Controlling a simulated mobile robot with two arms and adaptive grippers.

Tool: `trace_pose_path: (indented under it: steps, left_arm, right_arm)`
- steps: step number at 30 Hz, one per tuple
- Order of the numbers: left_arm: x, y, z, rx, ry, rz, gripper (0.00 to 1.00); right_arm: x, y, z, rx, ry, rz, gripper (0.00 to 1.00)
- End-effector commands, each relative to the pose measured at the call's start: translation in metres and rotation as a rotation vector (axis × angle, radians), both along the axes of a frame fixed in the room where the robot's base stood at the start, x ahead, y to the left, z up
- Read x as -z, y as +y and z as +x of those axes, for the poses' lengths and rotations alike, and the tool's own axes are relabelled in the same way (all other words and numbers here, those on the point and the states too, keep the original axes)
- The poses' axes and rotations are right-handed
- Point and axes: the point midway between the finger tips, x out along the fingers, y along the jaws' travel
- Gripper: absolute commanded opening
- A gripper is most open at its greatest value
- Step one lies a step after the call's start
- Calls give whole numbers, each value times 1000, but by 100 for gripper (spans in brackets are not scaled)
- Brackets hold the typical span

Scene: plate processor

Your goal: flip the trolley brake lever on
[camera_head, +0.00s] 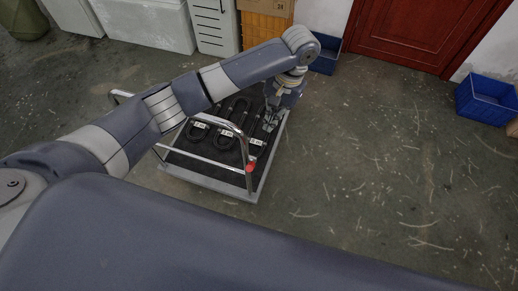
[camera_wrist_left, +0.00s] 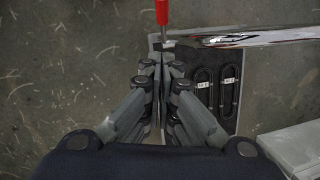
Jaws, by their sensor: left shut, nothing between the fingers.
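The trolley (camera_head: 212,183) stands on the floor below me, with a dark top, a pale rim and a chrome handrail. A red-tipped lever (camera_head: 250,167) shows at the handrail's near right corner. In the left wrist view the red lever (camera_wrist_left: 162,12) is at the top edge, with a metal stem below it, just beyond my fingertips. My left gripper (camera_head: 270,122) is over the trolley's right side in the head view. It is shut and empty, its fingers (camera_wrist_left: 163,66) together and pointing toward the lever's stem. I cannot tell whether they touch it.
Several black looped items with white labels (camera_head: 227,134) lie on the trolley. The chrome rail (camera_wrist_left: 262,39) crosses the left wrist view at right. A blue crate (camera_head: 487,101) stands at far right, another (camera_head: 325,54) by the red door (camera_head: 408,30). Floor right of the trolley is clear.

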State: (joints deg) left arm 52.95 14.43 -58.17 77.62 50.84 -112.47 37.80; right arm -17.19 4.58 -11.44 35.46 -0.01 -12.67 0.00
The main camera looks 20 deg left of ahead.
Motion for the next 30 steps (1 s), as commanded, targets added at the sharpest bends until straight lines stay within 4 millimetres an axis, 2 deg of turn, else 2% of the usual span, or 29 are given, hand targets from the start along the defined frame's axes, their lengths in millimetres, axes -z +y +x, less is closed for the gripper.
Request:
trace_pose_path:
  steps: [4,8,20,24,30]
  left_arm:
    - [4,1,-1,0,1,0,0]
    - [19,3,-4,1,3,0,0]
    - [99,17,-16,0,1,1,0]
    - [109,23,-34,3,0,0,0]
    - [118,26,-46,1,-2,-1,0]
  right_arm:
    - [0,0,0,0,-1,0,40]
    - [-2,0,1,0,-2,0,40]
    - [-6,0,1,0,-2,0,40]
    - [-15,1,1,0,-2,1,40]
    - [-18,1,1,0,-3,2,40]
